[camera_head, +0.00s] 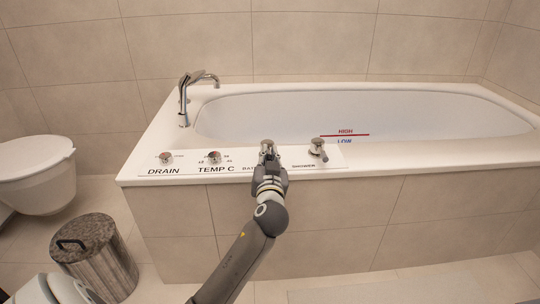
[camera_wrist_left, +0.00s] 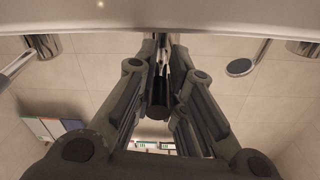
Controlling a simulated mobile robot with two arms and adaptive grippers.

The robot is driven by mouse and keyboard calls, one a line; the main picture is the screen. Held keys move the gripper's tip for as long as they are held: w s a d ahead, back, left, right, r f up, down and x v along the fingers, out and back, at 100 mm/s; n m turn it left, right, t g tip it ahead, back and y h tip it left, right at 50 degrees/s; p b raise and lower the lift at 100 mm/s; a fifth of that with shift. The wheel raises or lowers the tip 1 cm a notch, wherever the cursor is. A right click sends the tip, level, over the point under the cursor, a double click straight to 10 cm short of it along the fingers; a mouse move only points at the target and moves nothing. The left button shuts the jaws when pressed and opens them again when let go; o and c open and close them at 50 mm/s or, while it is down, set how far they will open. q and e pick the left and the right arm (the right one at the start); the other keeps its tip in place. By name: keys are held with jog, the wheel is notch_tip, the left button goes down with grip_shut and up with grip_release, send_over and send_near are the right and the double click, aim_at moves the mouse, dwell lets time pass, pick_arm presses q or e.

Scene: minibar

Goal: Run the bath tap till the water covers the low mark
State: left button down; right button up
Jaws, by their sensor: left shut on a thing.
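The white bathtub (camera_head: 150,130) has a curved chrome tap (camera_head: 184,97) at its left end. I see no stream under the spout. In the left wrist view the fingers of my left gripper (camera_wrist_left: 160,85) are closed around the knob's metal handle (camera_wrist_left: 163,60). My right gripper is not in view.
The drain knob (camera_head: 165,157) and temperature knob (camera_head: 214,157) sit left of my left gripper, the shower knob (camera_head: 318,149) close on its right. A lidded bin (camera_head: 97,262) and a toilet (camera_head: 40,180) stand left of the tub. A mat (camera_head: 390,290) lies in front.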

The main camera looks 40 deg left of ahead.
pick_arm(q)
jog(key=shift+r, duration=0.1)
jog(key=c, duration=1.5)
grip_release()
jog(key=shift+o, duration=0.2)
jog(key=v, duration=1.2)
